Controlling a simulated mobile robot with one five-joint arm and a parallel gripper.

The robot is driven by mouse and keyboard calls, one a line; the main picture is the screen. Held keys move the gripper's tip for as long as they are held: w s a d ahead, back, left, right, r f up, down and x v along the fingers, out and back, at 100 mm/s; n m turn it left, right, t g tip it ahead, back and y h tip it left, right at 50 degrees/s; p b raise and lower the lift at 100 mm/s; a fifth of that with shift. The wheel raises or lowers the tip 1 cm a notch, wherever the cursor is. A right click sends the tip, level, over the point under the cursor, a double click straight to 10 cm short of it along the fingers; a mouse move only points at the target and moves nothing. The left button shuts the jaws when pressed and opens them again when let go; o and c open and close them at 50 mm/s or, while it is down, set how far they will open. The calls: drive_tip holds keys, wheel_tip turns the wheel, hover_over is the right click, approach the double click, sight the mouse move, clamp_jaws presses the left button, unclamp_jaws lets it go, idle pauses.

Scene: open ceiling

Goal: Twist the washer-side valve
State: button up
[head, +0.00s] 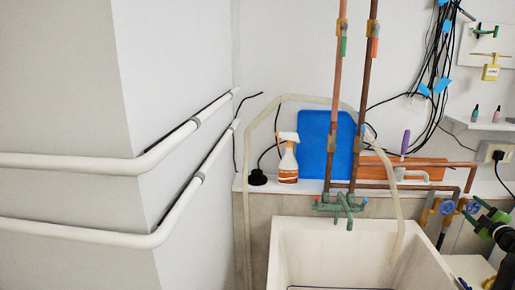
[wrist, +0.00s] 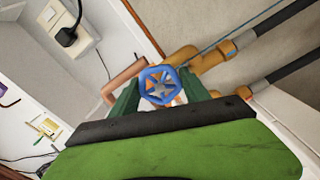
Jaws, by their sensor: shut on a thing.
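A blue valve handwheel (wrist: 159,86) with several spokes sits between the two green fingers of my gripper (wrist: 160,92) in the wrist view. My gripper is shut on its rim, one finger on each side. In the head view my gripper (head: 477,209) comes in from the right edge and meets the right-hand blue valve (head: 472,208). A second blue valve (head: 446,208) is just to its left, apart from my gripper. Which one is washer-side is not labelled.
Copper pipes (head: 415,187) run along the wall above the valves. A white sink (head: 340,235) stands left of them, under a green tap (head: 340,204). A socket with a black plug (head: 497,154) is above right. Black cables hang near the right wall.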

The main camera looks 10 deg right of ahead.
drive_tip(key=n, duration=0.3)
drive_tip(key=o, duration=1.6)
drive_tip(key=v, duration=1.7)
drive_tip(key=shift+s+a, duration=0.1)
drive_tip(key=shift+s, duration=0.1)
